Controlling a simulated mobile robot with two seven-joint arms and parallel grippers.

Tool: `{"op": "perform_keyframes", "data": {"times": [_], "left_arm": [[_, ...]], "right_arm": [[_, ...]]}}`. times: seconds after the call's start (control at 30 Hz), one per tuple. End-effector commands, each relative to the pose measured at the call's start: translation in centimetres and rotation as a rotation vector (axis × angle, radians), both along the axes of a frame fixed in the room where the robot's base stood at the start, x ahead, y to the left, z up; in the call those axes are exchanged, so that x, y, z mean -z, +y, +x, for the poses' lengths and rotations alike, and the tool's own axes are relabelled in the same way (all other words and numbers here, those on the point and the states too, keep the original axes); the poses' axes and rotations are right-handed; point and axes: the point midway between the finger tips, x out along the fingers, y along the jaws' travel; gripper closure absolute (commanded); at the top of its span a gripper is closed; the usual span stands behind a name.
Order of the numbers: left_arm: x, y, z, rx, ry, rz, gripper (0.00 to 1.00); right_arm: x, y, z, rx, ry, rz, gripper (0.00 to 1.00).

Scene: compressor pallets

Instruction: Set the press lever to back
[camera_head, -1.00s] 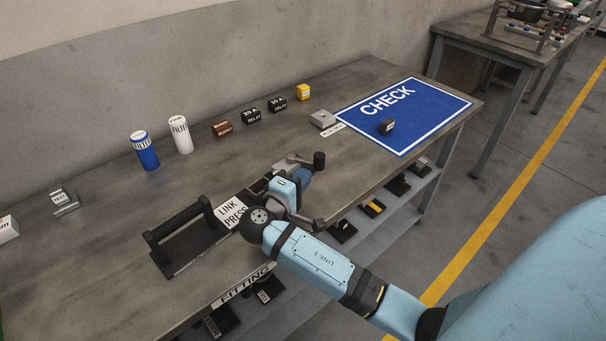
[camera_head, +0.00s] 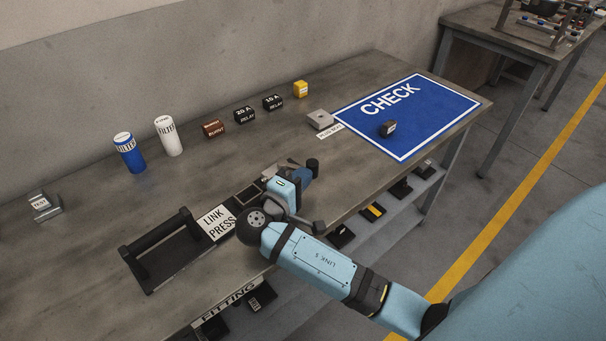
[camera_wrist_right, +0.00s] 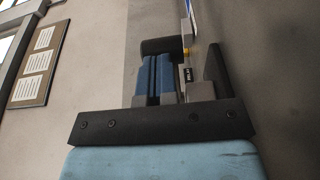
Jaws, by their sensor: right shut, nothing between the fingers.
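The link press has a dark base with a raised black bar (camera_head: 160,232) and a white LINK PRESS label (camera_head: 217,222). To the right of the label, a black cylindrical knob (camera_head: 312,164) stands just beyond my right gripper (camera_head: 304,175); it looks like the lever's end. My arm hides most of the mechanism there. In the right wrist view, the shut blue-grey fingers (camera_wrist_right: 165,75) have nothing between them, and a black cylinder (camera_wrist_right: 160,46) lies across just past their tips. I cannot tell whether they touch. My left gripper is out of view.
On the workbench (camera_head: 90,225) stand a blue filter (camera_head: 129,154), a white filter (camera_head: 169,136), a burnt block (camera_head: 214,128) and several small blocks at the back. A shelf with parts lies under the front edge.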

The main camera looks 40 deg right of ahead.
Motion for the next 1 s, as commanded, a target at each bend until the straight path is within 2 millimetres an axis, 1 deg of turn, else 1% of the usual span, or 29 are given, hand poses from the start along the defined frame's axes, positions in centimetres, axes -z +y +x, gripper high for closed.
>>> {"op": "perform_keyframes", "data": {"times": [0.33, 0.5, 0.73, 1.0], "left_arm": [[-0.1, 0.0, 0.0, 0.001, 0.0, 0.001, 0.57], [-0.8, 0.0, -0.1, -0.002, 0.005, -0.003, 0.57], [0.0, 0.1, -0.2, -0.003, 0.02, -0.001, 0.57], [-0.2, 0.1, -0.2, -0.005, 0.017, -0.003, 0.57]], "right_arm": [[0.0, -0.1, 0.0, -0.003, 0.0, 0.0, 1.0], [-0.2, -1.2, 0.3, -0.079, 0.002, -0.002, 1.0], [0.0, -1.6, 0.5, -0.115, -0.001, 0.001, 1.0], [0.0, -1.6, 0.5, -0.114, -0.001, 0.001, 1.0]]}}
